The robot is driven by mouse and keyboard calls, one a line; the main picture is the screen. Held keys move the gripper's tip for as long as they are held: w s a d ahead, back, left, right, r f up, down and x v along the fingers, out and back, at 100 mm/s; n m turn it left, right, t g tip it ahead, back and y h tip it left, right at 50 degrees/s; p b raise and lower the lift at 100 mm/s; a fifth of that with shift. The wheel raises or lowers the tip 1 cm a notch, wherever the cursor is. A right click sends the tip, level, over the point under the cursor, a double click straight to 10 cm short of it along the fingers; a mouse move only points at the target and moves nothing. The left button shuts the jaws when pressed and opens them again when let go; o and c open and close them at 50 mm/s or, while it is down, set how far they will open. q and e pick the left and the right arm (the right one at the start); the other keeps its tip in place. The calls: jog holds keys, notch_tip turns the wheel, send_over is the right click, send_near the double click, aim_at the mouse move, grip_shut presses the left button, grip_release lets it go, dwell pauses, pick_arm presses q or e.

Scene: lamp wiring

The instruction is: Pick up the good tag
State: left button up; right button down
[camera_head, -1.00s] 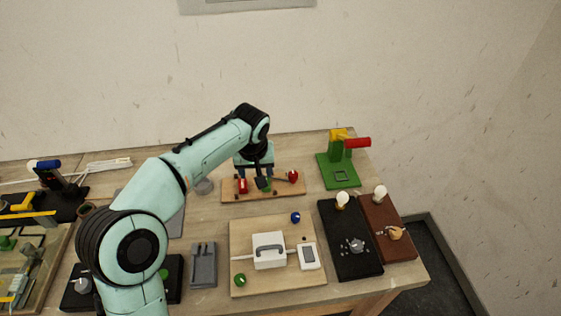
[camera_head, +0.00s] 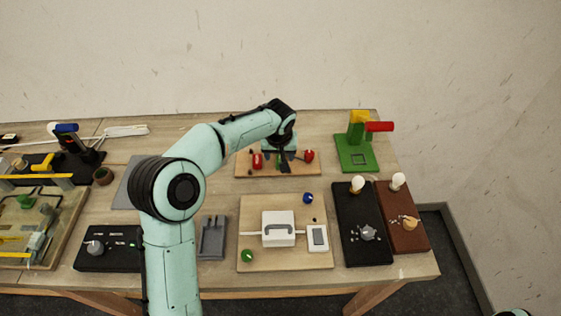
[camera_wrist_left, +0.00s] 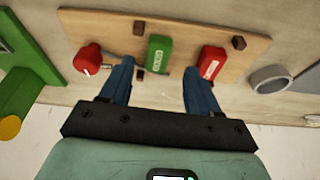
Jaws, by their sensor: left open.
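The green tag (camera_wrist_left: 159,52), with pale lettering too small to read surely, stands on a wooden board (camera_wrist_left: 95,28). In the wrist view it lies between the open fingers of my left gripper (camera_wrist_left: 160,72), apart from both. A red tag (camera_wrist_left: 211,62) with pale lettering is beside it, close to the right-hand finger. In the head view my left gripper (camera_head: 283,158) is over the board (camera_head: 252,171) and partly hides the green tag. The red tag (camera_head: 257,161) shows left of it. My right gripper is not in view.
A red knob (camera_wrist_left: 88,60) sits near the left-hand finger; it also shows in the head view (camera_head: 309,155). A green stand with a red handle (camera_head: 379,126) is right of the board. Lamp boards (camera_head: 361,210) stand in front.

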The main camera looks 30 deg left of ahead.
aim_at(280, 160)
pick_arm(q)
jog(key=x, duration=0.3)
jog(key=shift+w+f, duration=0.25)
jog(key=shift+d, duration=0.1)
jog(key=c, duration=1.1)
jog(key=shift+r, duration=0.15)
